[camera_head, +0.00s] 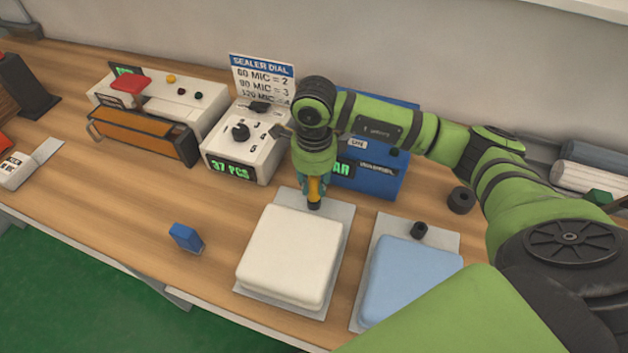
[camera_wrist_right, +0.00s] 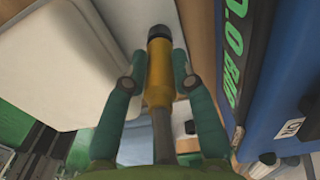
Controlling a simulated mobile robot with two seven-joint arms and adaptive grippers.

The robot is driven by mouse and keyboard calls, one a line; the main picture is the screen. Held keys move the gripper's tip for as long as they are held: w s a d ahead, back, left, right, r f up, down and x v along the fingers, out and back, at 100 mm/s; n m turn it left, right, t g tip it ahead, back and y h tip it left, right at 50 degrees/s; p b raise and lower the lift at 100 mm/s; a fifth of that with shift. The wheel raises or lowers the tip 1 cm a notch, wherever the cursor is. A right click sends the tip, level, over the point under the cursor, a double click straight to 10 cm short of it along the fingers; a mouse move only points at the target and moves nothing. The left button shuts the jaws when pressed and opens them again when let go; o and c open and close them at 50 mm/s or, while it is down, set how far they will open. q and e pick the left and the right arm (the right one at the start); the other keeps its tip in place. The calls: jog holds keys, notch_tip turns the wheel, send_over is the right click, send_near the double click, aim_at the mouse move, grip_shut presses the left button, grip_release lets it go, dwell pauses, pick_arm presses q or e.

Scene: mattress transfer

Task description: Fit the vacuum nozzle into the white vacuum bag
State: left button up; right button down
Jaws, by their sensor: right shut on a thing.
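The white vacuum bag (camera_head: 292,255) lies on the table as a puffy white block with a pale grey flat margin around it. It also fills the upper left of the right wrist view (camera_wrist_right: 62,50). My right gripper (camera_head: 315,186) is shut on the yellow vacuum nozzle (camera_wrist_right: 158,88), which has a dark tip. The nozzle points down at the bag's far margin, beyond the puffy block. Its tip is at or just above that margin; I cannot tell whether it is seated. Any port there is hidden by the tip. My left gripper is not in view.
A blue bag (camera_head: 412,280) with a black port (camera_head: 419,230) lies to the right. A blue machine (camera_head: 372,180) stands close behind my gripper, the white dial box (camera_head: 245,148) to its left. A small blue block (camera_head: 186,238) stands at left. The front-left table is mostly clear.

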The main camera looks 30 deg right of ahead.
jog(key=shift+f, duration=0.2)
jog(key=c, duration=0.9)
grip_release()
jog(key=shift+c, duration=0.2)
jog(key=shift+r, duration=0.1)
notch_tip(320, 180, up, 12)
jog(key=shift+f, duration=0.1)
